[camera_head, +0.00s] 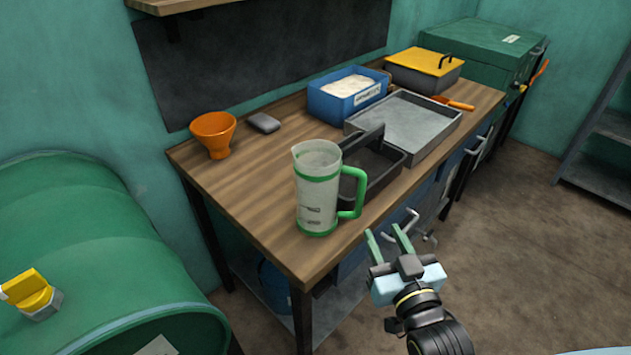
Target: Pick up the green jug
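The green jug (317,196) is a pale, translucent jug with green bands and a green handle on its right side. It stands upright near the front edge of the wooden workbench (262,197). My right gripper (388,236) is in front of the bench, to the lower right of the jug and apart from it. Its two green fingers are spread, with nothing between them. My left gripper is not in the view.
A black tray (386,180) with a raised handle sits right behind the jug. A grey metal tray (415,122), a blue box (347,99) and an orange funnel (213,134) are also on the bench. A green drum (90,245) stands at left.

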